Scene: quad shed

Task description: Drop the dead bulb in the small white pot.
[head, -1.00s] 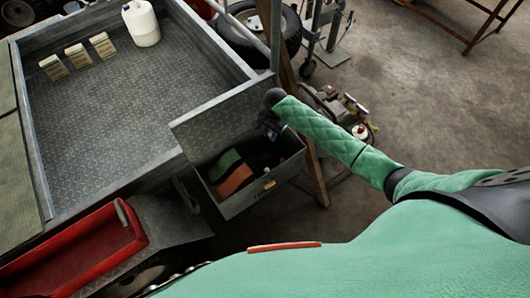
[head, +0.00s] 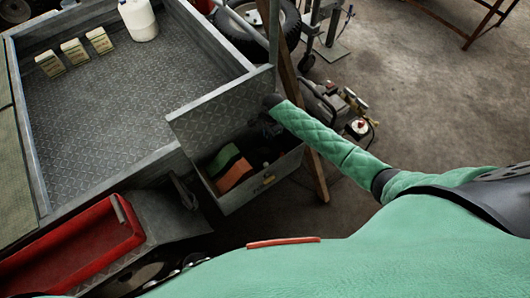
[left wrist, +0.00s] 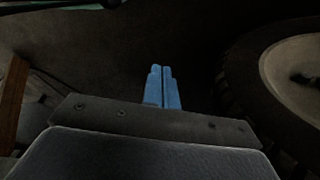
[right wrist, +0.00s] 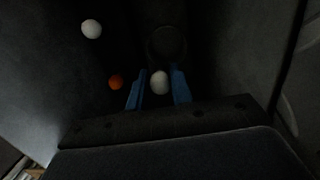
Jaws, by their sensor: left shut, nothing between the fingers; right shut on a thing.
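My right gripper (right wrist: 159,88) is shut on a small whitish rounded thing (right wrist: 160,82), which looks like the bulb; its blue fingers stand on either side of it. In the head view the right gripper (head: 271,130) is small and dark, over the open metal box. In the right wrist view a dim round rim (right wrist: 166,43) lies just beyond the held thing; I cannot tell whether it is the pot. No pot is clearly white in any view. My left gripper (left wrist: 163,88) is shut and empty, with its blue fingers together.
A white ball-like thing (right wrist: 91,29) and an orange one (right wrist: 116,82) lie left of the right fingers. The box (head: 262,186) has a raised lid (head: 215,108) and holds a green and orange item (head: 232,172). A wheel (left wrist: 292,72) is right of the left gripper.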

